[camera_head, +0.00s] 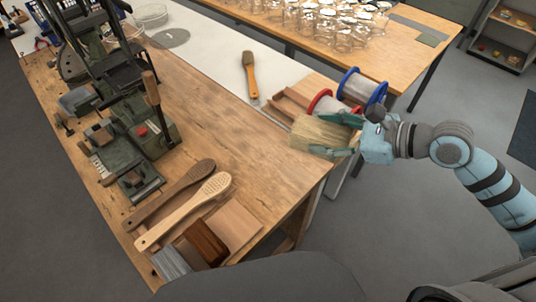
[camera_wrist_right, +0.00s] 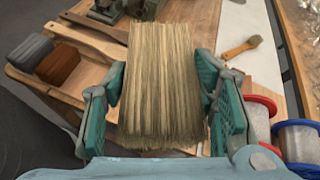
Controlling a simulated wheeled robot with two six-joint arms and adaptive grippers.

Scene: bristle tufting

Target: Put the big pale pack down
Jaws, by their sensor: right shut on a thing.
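The big pale pack (camera_head: 314,136) is a block of straw-coloured bristles. My right gripper (camera_head: 335,136) is shut on it, near the right edge of the wooden bench (camera_head: 205,110). In the right wrist view the pack (camera_wrist_right: 160,85) lies between the two green fingers of the right gripper (camera_wrist_right: 163,105). I cannot tell whether the pack touches the surface below it. My left gripper is not in view.
A red-rimmed spool (camera_head: 320,103) and a blue-rimmed spool (camera_head: 362,87) stand close behind the pack. A brush (camera_head: 250,75) lies on the white strip. Paddle brushes (camera_head: 185,215) and wood blocks (camera_head: 205,241) lie at the front; a green machine (camera_head: 140,130) stands left. Mid-bench is clear.

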